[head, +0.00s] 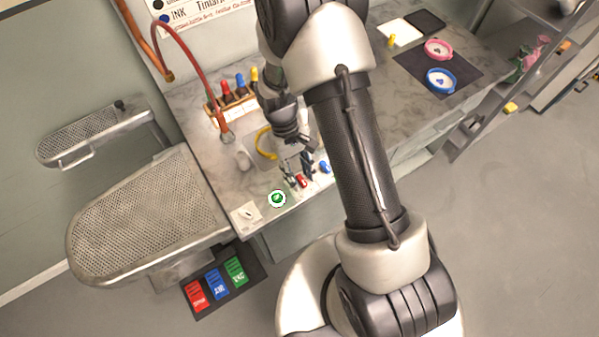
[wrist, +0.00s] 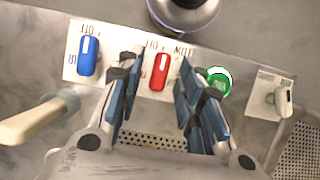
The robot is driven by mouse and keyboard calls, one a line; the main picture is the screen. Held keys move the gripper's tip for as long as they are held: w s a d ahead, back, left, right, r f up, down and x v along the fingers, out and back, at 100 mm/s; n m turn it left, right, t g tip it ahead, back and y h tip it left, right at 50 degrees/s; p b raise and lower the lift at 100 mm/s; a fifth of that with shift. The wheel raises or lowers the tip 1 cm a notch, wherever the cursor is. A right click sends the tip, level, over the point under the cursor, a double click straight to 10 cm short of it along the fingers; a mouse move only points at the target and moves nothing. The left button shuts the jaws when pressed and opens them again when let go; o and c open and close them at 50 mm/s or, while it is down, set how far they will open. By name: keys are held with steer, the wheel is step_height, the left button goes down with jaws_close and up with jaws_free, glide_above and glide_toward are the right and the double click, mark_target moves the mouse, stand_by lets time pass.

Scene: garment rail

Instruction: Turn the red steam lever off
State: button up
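The red lever (wrist: 160,72) stands on a white label plate in the wrist view, its white stripe pointing roughly up the picture, leaning slightly right. Small upside-down lettering lies above it, OFF seemingly upper left and LOW upper right. In the head view the red lever (head: 302,181) shows as a small red spot at the counter's front edge. My gripper (wrist: 156,76) is open, one blue-padded finger on each side of the red lever. Visible gaps appear between lever and fingers; the height of the fingertips is unclear. My gripper (head: 298,172) also shows in the head view.
A blue lever (wrist: 88,57) is left of the red one in the wrist view. A green button (wrist: 217,83) and a pale switch (wrist: 283,98) are to its right. A pale rounded handle (wrist: 35,120) is at lower left. A perforated pressing board (head: 150,215) stands left of the counter.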

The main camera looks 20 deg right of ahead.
steer(key=v, duration=1.2)
steer(key=shift+r, duration=0.1)
stand_by(0.4)
steer(key=s+d+r+m+t, duration=0.1)
steer(key=s+r+t, duration=0.4)
steer(key=r, duration=0.9)
steer(key=s+d+r+m+t+y, duration=0.1)
steer(key=s+r+t, duration=0.3)
steer(key=s, duration=0.9)
steer(key=shift+d+r+m+b, duration=0.2)
steer(key=shift+r+m+b, duration=0.35)
steer(key=shift+r, duration=0.35)
